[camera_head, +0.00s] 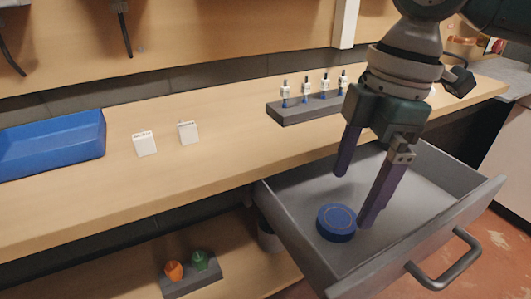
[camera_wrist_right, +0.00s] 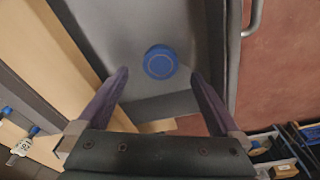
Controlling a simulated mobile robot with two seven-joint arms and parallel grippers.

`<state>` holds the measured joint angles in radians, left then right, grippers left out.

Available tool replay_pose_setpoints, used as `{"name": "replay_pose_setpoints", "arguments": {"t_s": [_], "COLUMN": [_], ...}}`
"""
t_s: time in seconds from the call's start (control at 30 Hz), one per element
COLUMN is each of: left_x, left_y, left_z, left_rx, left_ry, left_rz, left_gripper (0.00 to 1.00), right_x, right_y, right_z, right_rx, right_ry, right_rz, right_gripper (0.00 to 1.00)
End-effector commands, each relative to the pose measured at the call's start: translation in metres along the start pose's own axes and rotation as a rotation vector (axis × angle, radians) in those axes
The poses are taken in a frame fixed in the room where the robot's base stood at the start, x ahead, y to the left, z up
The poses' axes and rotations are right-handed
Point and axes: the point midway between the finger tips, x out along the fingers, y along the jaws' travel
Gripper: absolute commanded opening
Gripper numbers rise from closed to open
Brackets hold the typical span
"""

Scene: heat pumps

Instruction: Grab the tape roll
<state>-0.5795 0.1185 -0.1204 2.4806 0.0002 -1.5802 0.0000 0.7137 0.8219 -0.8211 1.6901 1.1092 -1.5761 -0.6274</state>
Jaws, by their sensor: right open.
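A blue round tape roll (camera_head: 336,222) lies flat in an open grey drawer (camera_head: 285,213), near the drawer's left side in the head view. My right gripper (camera_head: 354,200) is open and empty, pointing down over the drawer, with its fingers above and beside the roll. In the right wrist view, the roll (camera_wrist_right: 160,62) sits ahead of the gap between the two purple fingers (camera_wrist_right: 160,78), apart from both. My left gripper is not in view.
The drawer's handle (camera_head: 445,265) is at its front right. A wooden bench (camera_head: 215,165) holds a blue tray (camera_head: 50,143), two white boxes and a grey rack (camera_head: 306,108) of small parts. A lower shelf carries an orange and a green item.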

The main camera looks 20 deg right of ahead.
Motion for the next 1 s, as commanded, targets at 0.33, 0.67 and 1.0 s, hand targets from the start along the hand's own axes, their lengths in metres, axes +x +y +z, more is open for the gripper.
{"name": "replay_pose_setpoints", "arguments": {"t_s": [0.33,0.67,1.0], "left_x": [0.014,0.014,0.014], "left_y": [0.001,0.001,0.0], "left_z": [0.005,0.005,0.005], "left_rx": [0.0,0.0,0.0], "left_ry": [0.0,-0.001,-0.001], "left_rz": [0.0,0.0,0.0], "left_gripper": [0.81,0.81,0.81], "right_x": [0.048,0.052,0.051], "right_y": [-0.003,-0.002,-0.002], "right_z": [-0.003,-0.003,-0.003], "right_rx": [-0.001,-0.001,-0.001], "right_ry": [0.0,-0.001,-0.001], "right_rz": [-0.001,0.002,0.002], "right_gripper": [1.0,0.93,0.55]}}
